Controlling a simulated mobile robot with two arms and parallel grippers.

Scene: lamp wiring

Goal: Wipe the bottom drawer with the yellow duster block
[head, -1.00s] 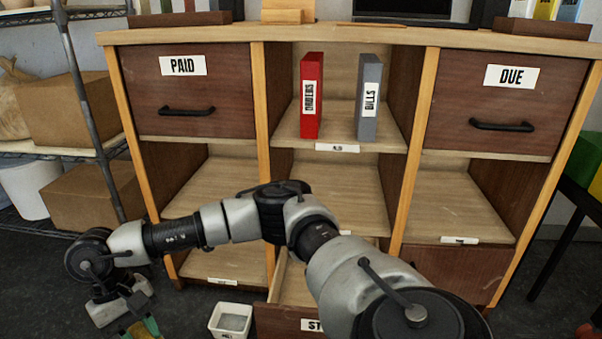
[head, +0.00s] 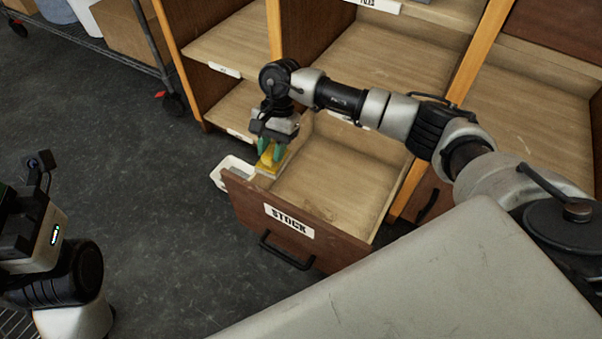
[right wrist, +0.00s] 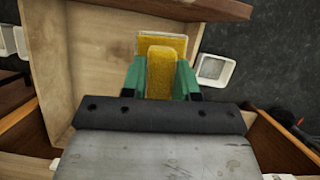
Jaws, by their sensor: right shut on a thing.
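The bottom drawer (head: 345,190), labelled STOCK, is pulled open, with its wooden floor in view. My right gripper (head: 270,150) is at the drawer's left side near the front, its green fingers shut on the yellow duster block (head: 268,160). In the right wrist view the block (right wrist: 160,72) sits between the fingers, close to the brown drawer front (right wrist: 190,8). I cannot tell whether the block touches the drawer. A faint darker patch (head: 322,211) shows on the drawer floor near the front. Part of my left arm shows at the left edge; its fingers do not.
A small white bin (head: 230,170) stands on the floor just left of the drawer, and also shows in the right wrist view (right wrist: 214,70). Cabinet dividers and shelves (head: 235,45) rise behind. The dark floor (head: 130,150) to the left is clear.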

